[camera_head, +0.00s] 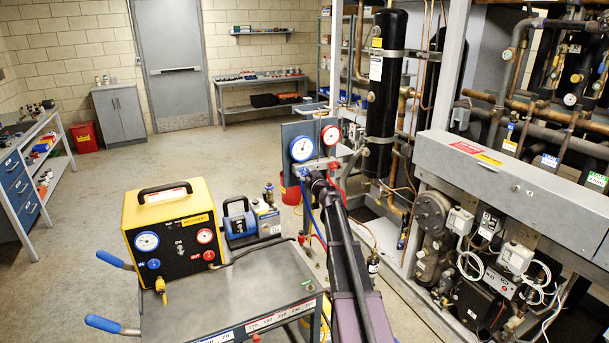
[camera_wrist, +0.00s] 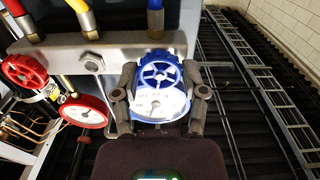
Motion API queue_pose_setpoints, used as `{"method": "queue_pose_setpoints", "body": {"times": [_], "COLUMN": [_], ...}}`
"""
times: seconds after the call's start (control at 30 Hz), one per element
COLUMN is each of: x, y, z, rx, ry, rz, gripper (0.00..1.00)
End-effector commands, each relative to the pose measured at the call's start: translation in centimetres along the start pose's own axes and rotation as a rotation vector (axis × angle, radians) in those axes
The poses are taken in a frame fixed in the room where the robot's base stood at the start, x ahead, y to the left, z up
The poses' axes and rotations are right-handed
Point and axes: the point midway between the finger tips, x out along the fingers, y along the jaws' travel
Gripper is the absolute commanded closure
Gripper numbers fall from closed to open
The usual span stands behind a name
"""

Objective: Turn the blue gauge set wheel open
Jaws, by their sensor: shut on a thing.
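The gauge set (camera_wrist: 110,55) is a grey manifold bar with red, yellow and blue hoses. Its blue wheel (camera_wrist: 160,72) has spokes and sits in front of the blue-rimmed gauge (camera_wrist: 158,108) in the wrist view. My gripper (camera_wrist: 159,78) has one finger on each side of the blue wheel and is shut on it. In the head view my gripper (camera_head: 312,176) is just below the blue gauge (camera_head: 302,148) and hides the blue wheel there. The red wheel (camera_wrist: 22,72) and red gauge (camera_wrist: 85,111) are to the left in the wrist view.
A cart (camera_head: 250,285) with a yellow recovery unit (camera_head: 170,232) and a small blue pump (camera_head: 238,220) stands left of my arm. The compressor rack (camera_head: 520,180), with pipes and a black cylinder (camera_head: 385,90), is at right. Floor (camera_head: 200,165) behind the cart is clear.

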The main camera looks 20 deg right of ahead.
Motion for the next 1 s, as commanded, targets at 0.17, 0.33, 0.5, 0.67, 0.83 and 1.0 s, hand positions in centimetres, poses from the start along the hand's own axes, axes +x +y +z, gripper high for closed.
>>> {"method": "queue_pose_setpoints", "body": {"times": [0.17,0.33,0.5,0.67,0.83,1.0], "x": [0.03,0.03,0.02,0.01,-0.01,-0.45], "y": [-0.01,0.00,-0.01,-0.01,-0.01,-0.02], "z": [0.00,0.00,0.00,0.00,0.00,0.00], "rx": [-0.002,-0.002,-0.001,-0.001,-0.001,-0.001], "ry": [0.000,0.000,0.000,0.000,0.000,0.000], "rz": [0.000,0.000,0.000,0.000,0.000,0.000], "gripper": [0.92,0.41,0.10,0.10,0.10,0.10]}}
